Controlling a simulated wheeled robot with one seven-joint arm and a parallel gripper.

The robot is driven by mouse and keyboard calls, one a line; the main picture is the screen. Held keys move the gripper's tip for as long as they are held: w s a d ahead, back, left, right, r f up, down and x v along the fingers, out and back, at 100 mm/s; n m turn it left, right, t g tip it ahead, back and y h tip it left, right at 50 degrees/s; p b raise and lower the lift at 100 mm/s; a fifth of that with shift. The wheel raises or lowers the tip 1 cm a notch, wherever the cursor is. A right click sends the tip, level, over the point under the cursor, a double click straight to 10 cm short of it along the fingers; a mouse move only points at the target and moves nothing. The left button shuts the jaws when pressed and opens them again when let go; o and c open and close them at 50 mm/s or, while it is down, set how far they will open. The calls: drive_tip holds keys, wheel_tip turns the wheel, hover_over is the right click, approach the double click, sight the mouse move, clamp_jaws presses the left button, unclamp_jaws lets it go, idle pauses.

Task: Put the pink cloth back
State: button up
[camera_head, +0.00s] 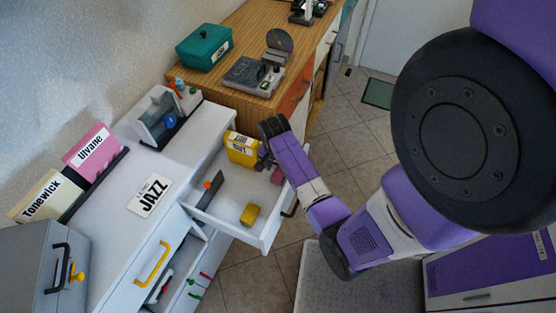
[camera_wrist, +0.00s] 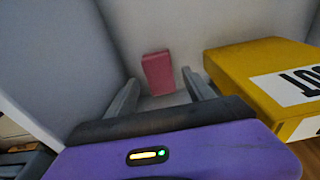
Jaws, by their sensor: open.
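The pink cloth (camera_wrist: 158,73) is a small folded block lying on the floor of the open white drawer, and it shows ahead of my fingers in the wrist view. In the head view a part of the pink cloth (camera_head: 277,175) shows at the drawer's right side, next to my gripper. My gripper (camera_wrist: 161,92) is open, with its two grey fingers apart and pointing toward the cloth. Nothing is between the fingers, and the cloth lies beyond the tips. In the head view my gripper (camera_head: 268,160) is over the drawer, and its fingers are partly hidden.
A yellow box (camera_wrist: 270,75) stands close to the right of my fingers; it also shows in the head view (camera_head: 241,148). A yellow block (camera_head: 249,214) and a dark divider with an orange knob (camera_head: 209,190) are in the drawer (camera_head: 228,222). Drawer walls are close around my gripper.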

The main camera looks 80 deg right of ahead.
sight(277, 176)
wheel_tip(277, 176, up, 10)
drive_tip(key=a, duration=0.1)
drive_tip(key=shift+w, duration=0.15)
drive_tip(key=shift+a+r, duration=0.1)
idle(0.5)
